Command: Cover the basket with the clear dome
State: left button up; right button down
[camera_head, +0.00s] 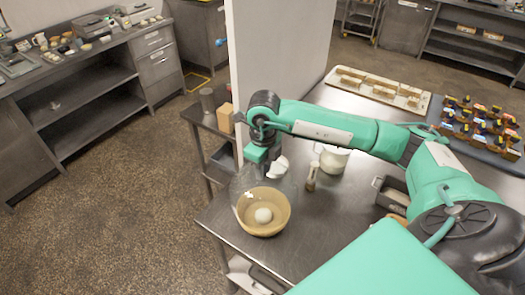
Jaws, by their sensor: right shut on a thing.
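The basket (263,229) is a round, tan, shallow bowl near the left front corner of the steel table. A pale round item (263,215) lies in it. The clear dome (241,181) is a faint transparent shell that overlaps the basket and rises above it. I cannot tell whether its rim touches the table or is slightly above. My right gripper (266,165) reaches in from the right and points down at the dome's top. It is shut on the dome; the grip point is small and partly hidden. My left gripper is not in view.
A white pot (332,158) and a small jar (312,176) stand right of the dome. A grey bin (391,193) is under my arm. A long tray (378,88) and a crowded tray (480,125) lie at the back. A partition (277,70) stands behind.

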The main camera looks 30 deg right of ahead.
aim_at(263, 183)
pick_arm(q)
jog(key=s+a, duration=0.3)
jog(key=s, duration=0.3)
pick_arm(e)
jog(key=shift+s+a+f+b, duration=0.3)
jog(key=shift+s+a+f, duration=0.15)
jog(key=shift+s, duration=0.1)
notch_tip(263, 183, down, 5)
jog(key=b, duration=0.3)
jog(key=shift+w+d+r, duration=0.15)
pick_arm(q)
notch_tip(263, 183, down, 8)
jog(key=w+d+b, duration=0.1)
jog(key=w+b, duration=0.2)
jog(key=b, duration=0.1)
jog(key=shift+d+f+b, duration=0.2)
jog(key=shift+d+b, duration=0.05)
jog(key=shift+b, duration=0.05)
pick_arm(e)
notch_tip(263, 183, down, 5)
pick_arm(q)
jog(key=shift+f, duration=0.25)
pick_arm(e)
jog(key=shift+w, duration=0.1)
pick_arm(q)
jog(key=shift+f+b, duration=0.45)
jog(key=shift+b, duration=0.25)
pick_arm(e)
jog(key=shift+f, duration=0.2)
